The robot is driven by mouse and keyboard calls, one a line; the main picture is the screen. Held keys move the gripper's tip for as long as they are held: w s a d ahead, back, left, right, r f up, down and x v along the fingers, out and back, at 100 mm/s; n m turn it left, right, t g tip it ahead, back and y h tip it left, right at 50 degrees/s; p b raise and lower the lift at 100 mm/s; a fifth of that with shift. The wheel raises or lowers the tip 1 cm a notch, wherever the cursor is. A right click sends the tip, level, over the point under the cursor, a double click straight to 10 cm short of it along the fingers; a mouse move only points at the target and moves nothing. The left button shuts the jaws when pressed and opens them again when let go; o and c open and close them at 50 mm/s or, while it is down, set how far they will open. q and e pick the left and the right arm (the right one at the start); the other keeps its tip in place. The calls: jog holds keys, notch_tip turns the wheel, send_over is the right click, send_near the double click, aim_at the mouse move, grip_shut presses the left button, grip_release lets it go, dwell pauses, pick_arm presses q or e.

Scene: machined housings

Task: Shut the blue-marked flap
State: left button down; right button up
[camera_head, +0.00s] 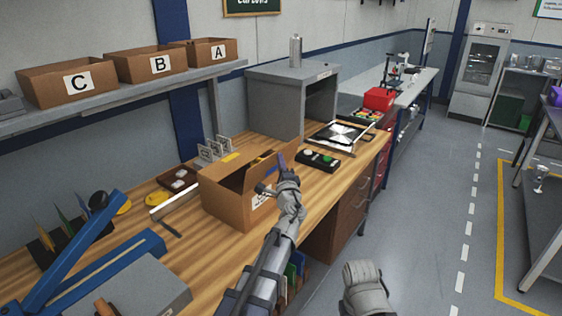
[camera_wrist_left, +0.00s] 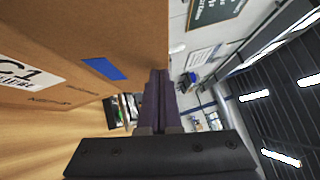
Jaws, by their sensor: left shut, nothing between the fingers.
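The open cardboard box (camera_head: 228,203) stands on the wooden bench. A raised brown panel shows on its right side, partly behind my left gripper (camera_head: 281,162). In the left wrist view a blue mark (camera_wrist_left: 103,68) lies on the cardboard close to the left of my gripper (camera_wrist_left: 159,82), near a white C1 label (camera_wrist_left: 25,76). The gripper's dark fingers are shut and empty beside the cardboard edge. I cannot tell whether they touch it. The fold of the blue-marked flap is not clear.
A button box (camera_head: 318,160) lies to the right, and a grey cabinet (camera_head: 277,103) stands behind. A blue press-like tool (camera_head: 100,270) is at the near left. The floor aisle (camera_head: 425,220) at right is clear.

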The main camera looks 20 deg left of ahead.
aim_at(272, 156)
pick_arm(q)
jog(key=a+r+n+g+p, duration=0.1)
jog(key=p, duration=0.2)
jog(key=w+a+r+n+g+p, duration=0.1)
jog(key=a+n+p, duration=0.1)
jog(key=p, duration=0.2)
jog(key=shift+r+h, duration=0.2)
jog(key=shift+h, duration=0.2)
jog(key=shift+w+a+f+n+g+h+p, duration=0.7)
jog(key=shift+a+f+n+g+h+p, duration=0.55)
jog(key=shift+a+h, duration=0.6)
jog(key=shift+w+a+f+n+g+h+p, duration=0.7)
jog(key=shift+a+f+n+g+h+p, duration=0.3)
jog(key=shift+a+f+n+g+h, duration=0.6)
jog(key=shift+w+a+f+n+g+h+p, duration=0.7)
jog(key=shift+a+f+n+g+h+p, duration=0.5)
jog(key=shift+a+h, duration=0.85)
jog(key=shift+a+r, duration=0.15)
jog(key=shift+r, duration=0.05)
jog(key=shift+r, duration=0.15)
jog(key=shift+r+p, duration=0.7)
